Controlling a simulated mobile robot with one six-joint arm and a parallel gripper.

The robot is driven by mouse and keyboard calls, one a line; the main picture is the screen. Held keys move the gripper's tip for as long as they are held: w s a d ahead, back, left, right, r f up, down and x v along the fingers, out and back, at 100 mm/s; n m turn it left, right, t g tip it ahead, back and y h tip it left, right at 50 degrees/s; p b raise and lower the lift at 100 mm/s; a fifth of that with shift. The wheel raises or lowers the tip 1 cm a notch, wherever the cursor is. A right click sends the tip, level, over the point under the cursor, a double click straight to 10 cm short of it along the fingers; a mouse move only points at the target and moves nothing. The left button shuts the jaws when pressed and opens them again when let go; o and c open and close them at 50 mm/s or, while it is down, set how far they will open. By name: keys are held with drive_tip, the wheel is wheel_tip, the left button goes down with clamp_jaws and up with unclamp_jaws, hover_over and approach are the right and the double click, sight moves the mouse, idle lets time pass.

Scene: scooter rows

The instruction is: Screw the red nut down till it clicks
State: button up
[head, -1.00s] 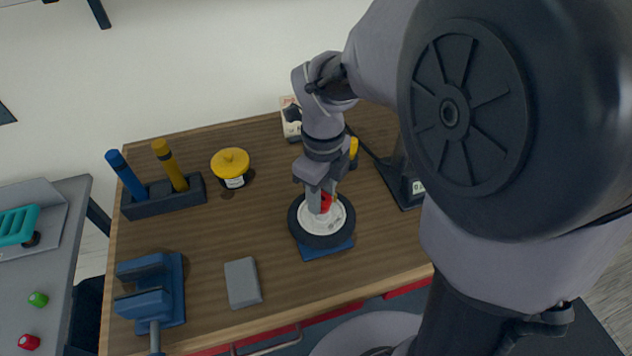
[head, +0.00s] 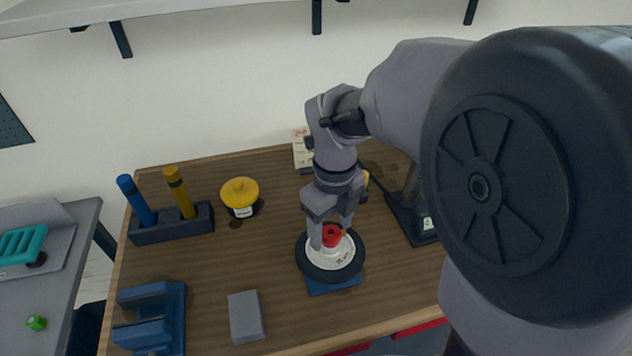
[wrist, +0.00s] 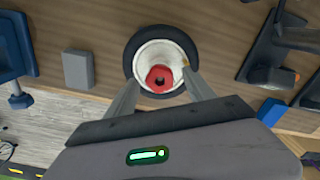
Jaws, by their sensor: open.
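The red nut (head: 332,236) sits at the centre of a wheel with a white hub and black tyre (head: 331,271), which lies flat on a blue base (head: 338,286) on the wooden bench. My gripper (head: 331,238) is open above the wheel, with one finger on each side of the nut. In the wrist view the nut (wrist: 160,78) shows its dark central hole, and a gap is visible between it and each finger. The wheel's white hub (wrist: 150,53) shows around it. How far down the nut sits cannot be told.
A green nut (head: 37,322) lies on the left table. Bench room left of the wheel is clear.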

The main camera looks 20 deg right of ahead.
sight(331, 235)
wheel_tip(331, 235, up, 17)
drive_tip(key=p, duration=0.7)
drive_tip(key=shift+r, duration=0.15)
